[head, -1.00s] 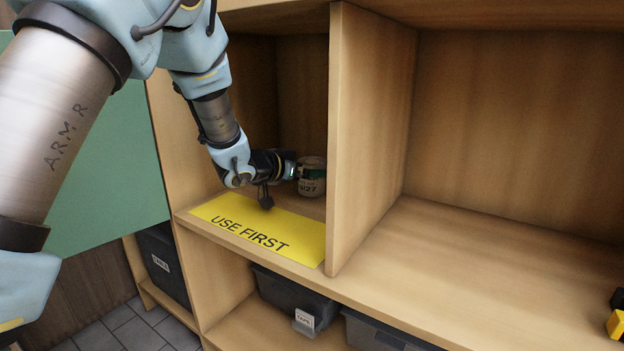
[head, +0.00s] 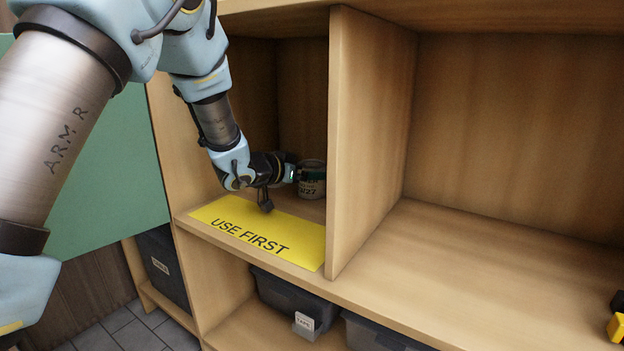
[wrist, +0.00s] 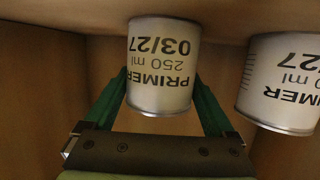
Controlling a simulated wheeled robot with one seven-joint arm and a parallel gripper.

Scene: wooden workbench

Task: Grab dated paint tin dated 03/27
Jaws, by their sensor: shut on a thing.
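A grey-white paint tin (wrist: 160,65) marked "PRIMER 250 ml 03/27" fills the middle of the wrist view, its print upside down there. My gripper (wrist: 160,78) is shut on it, with a green finger on either side. In the head view the tin (head: 312,185) stands upright inside the left shelf compartment, and my gripper (head: 297,174) reaches it from the left. I cannot tell whether its base touches the shelf. A second primer tin (wrist: 278,85) is beside it at the right of the wrist view, its date only partly showing as "/27". I cannot make out this second tin in the head view.
A yellow "USE FIRST" label (head: 258,232) lies at the compartment's front. A wooden divider (head: 368,140) stands just right of the tin. The right compartment (head: 480,265) is mostly clear, with a yellow-black object (head: 616,318) at its edge. Dark bins (head: 290,297) sit below.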

